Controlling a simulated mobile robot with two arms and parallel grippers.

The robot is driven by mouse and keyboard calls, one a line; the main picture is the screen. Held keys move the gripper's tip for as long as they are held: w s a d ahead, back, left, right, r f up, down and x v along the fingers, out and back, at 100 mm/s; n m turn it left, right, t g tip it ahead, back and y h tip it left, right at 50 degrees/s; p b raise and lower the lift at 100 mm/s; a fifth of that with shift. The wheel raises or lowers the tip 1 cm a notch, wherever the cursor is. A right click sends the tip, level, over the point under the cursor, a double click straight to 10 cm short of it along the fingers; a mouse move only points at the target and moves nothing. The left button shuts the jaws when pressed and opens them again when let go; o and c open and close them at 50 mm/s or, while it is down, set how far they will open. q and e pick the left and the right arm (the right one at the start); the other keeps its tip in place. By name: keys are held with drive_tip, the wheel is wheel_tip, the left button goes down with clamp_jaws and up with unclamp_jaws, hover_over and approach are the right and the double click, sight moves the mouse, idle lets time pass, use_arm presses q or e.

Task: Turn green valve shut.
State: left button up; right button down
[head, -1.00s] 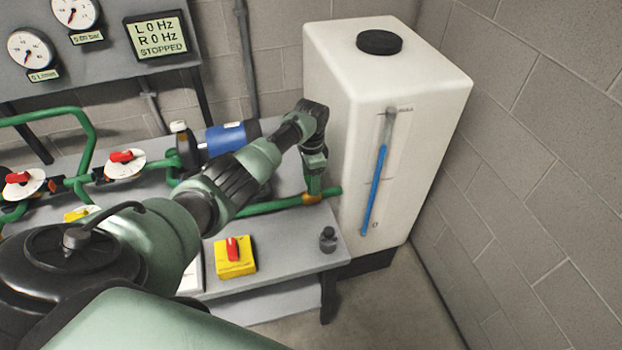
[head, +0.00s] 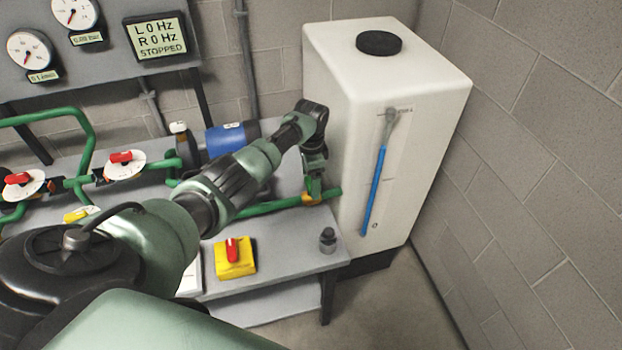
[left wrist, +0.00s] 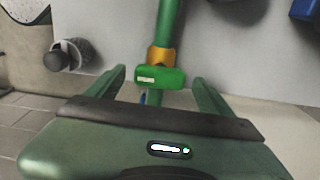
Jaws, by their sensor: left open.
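The green valve's green handle (left wrist: 159,78) carries a small pale label and sits over a brass body (left wrist: 160,55) on a green pipe (left wrist: 169,18). In the left wrist view the handle lies crosswise to the pipe. In the head view the brass body (head: 311,199) is at the bench's right end, beside the white tank. My left gripper (head: 314,177) is just above it. In the left wrist view my left gripper (left wrist: 158,77) is open, one finger on each side of the handle, with gaps showing. My right gripper is not in view.
The white tank (head: 430,110) stands close to the right of my left gripper. A yellow box with a red switch (head: 235,257) and a small grey knob (head: 327,240) are on the bench front. Red-handled valves (head: 122,157) are at left. The panel (head: 158,37) reads STOPPED.

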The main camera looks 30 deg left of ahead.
use_arm(q)
wheel_tip(320, 180, up, 8)
drive_tip(key=shift+f, duration=0.1)
idle(0.4)
idle(0.4)
